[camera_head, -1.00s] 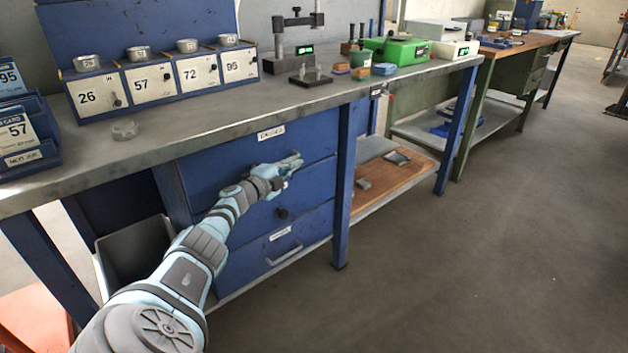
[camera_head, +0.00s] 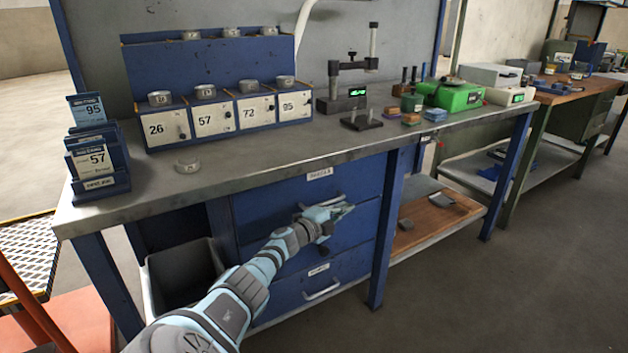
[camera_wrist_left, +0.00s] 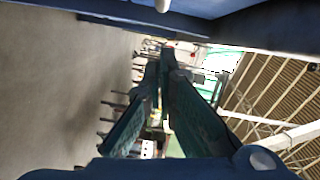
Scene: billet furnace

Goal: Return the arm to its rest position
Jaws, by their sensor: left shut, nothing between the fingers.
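My left arm reaches in from the bottom left in the head view. Its gripper (camera_head: 338,212) is in front of the blue drawers (camera_head: 262,215) under the workbench, below the bench top. The gripper is shut with nothing held. In the left wrist view its two dark green fingers (camera_wrist_left: 163,75) come together near the tips, and no object lies between them. The gripper covers part of the upper drawer front; I cannot tell whether it touches it. My right gripper is in neither view.
The grey bench top (camera_head: 260,150) carries a numbered box rack (camera_head: 218,122), card holders (camera_head: 95,160), a measuring stand (camera_head: 345,100) and a green device (camera_head: 450,95). A grey bin (camera_head: 180,275) stands below left. A wooden shelf (camera_head: 430,222) lies right of the drawers. The floor at right is clear.

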